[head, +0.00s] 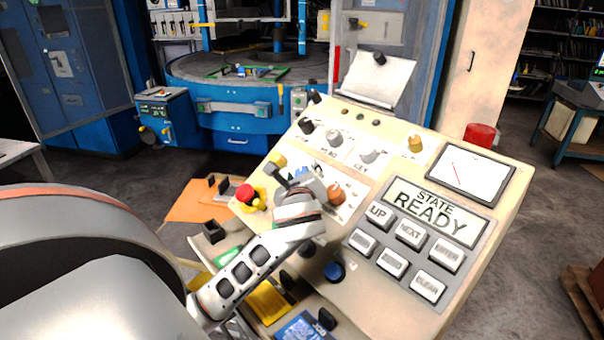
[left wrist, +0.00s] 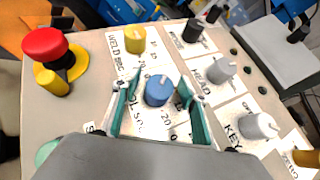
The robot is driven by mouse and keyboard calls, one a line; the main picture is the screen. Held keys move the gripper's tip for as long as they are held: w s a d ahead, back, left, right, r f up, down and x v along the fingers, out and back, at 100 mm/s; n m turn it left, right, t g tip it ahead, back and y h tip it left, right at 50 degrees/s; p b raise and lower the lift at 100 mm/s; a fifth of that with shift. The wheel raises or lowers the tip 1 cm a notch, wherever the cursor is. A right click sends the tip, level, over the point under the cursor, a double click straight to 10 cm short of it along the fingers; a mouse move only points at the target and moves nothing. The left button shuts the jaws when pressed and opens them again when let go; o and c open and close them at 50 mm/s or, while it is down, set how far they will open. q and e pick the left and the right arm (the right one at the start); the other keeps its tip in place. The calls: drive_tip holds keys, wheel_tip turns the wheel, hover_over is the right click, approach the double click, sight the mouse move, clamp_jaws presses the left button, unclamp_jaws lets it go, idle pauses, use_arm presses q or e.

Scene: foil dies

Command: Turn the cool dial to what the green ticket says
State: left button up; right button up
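In the left wrist view a blue dial (left wrist: 158,90) with a pale pointer mark stands on a white label partly reading "OL SOC". My left gripper (left wrist: 160,112) is open, with a teal-padded finger on each side of the dial and gaps to it. In the head view my left gripper (head: 292,178) is over the panel (head: 410,145) and hides most of this dial. A green piece (head: 228,257) shows at the panel's lower left; I cannot tell whether it is the ticket, and no writing is readable. My right gripper is not in view.
A red stop button (left wrist: 45,44), a yellow dial (left wrist: 134,40) and grey dials (left wrist: 221,69) surround the blue one. An orange dial (head: 336,193) and another blue knob (head: 333,270) are also on the panel.

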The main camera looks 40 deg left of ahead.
use_arm(q)
drive_tip(key=v, duration=0.7)
drive_tip(key=shift+s+d, duration=0.2)
idle(0.6)
